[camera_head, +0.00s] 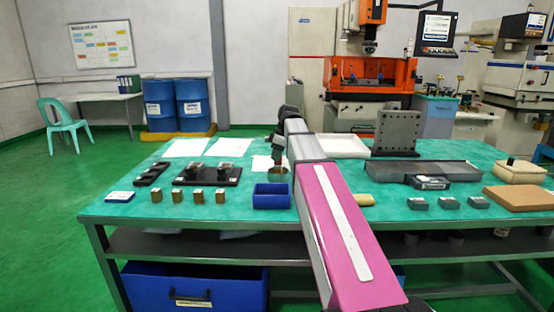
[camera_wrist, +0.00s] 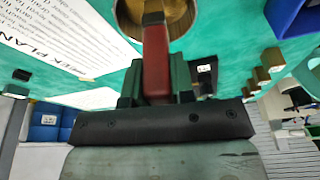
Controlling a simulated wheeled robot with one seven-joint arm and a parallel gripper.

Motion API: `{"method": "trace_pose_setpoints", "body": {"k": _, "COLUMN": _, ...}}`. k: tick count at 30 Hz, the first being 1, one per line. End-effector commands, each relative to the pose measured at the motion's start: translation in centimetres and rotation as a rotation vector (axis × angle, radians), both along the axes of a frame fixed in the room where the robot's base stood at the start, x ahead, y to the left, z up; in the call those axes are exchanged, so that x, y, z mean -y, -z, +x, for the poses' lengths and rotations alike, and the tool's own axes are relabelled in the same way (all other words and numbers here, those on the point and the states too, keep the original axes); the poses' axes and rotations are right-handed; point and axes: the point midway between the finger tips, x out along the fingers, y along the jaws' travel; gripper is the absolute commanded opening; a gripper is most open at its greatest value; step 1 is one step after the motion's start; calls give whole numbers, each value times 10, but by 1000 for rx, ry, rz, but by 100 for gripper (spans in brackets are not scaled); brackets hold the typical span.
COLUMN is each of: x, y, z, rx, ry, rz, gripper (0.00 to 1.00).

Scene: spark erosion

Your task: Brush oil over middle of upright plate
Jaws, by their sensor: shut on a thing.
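The upright plate (camera_head: 397,130) is grey with a grid of small holes and stands at the back right of the teal bench in the head view. My gripper (camera_head: 279,162) is far to its left, pointing down over a brass-coloured pot (camera_head: 278,175). In the wrist view my gripper (camera_wrist: 156,88) is shut on a red-brown handle (camera_wrist: 156,62), apparently of the brush. The handle's far end reaches the round brass pot (camera_wrist: 178,12) at the top of that view. The bristles are hidden, and I cannot tell how deep they sit.
A blue bin (camera_head: 272,196) stands just in front of the pot. Black holders (camera_head: 206,175) and several small brown blocks are at left. My arm crosses the bench middle.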

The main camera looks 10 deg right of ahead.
Motion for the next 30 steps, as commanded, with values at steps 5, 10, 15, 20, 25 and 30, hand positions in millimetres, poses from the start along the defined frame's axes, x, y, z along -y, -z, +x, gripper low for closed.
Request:
{"method": "trace_pose_setpoints", "body": {"k": 5, "x": 0, "y": -14, "z": 1, "rx": 1, "ry": 0, "rz": 1, "gripper": 0}}
{"method": "trace_pose_setpoints", "body": {"k": 10, "x": 0, "y": -25, "z": 1, "rx": 1, "ry": 0, "rz": 1, "gripper": 0}}
{"method": "trace_pose_setpoints", "body": {"k": 15, "x": 0, "y": -37, "z": 1, "rx": 2, "ry": 1, "rz": 0, "gripper": 0}}
{"method": "trace_pose_setpoints", "body": {"k": 20, "x": 0, "y": -47, "z": 1, "rx": 0, "ry": 0, "rz": 1, "gripper": 0}}
{"method": "trace_pose_setpoints", "body": {"k": 25, "x": 0, "y": -50, "z": 0, "rx": 0, "ry": 1, "rz": 1, "gripper": 0}}
{"method": "trace_pose_setpoints", "body": {"k": 30, "x": 0, "y": -50, "z": 0, "rx": 0, "ry": 0, "rz": 1, "gripper": 0}}
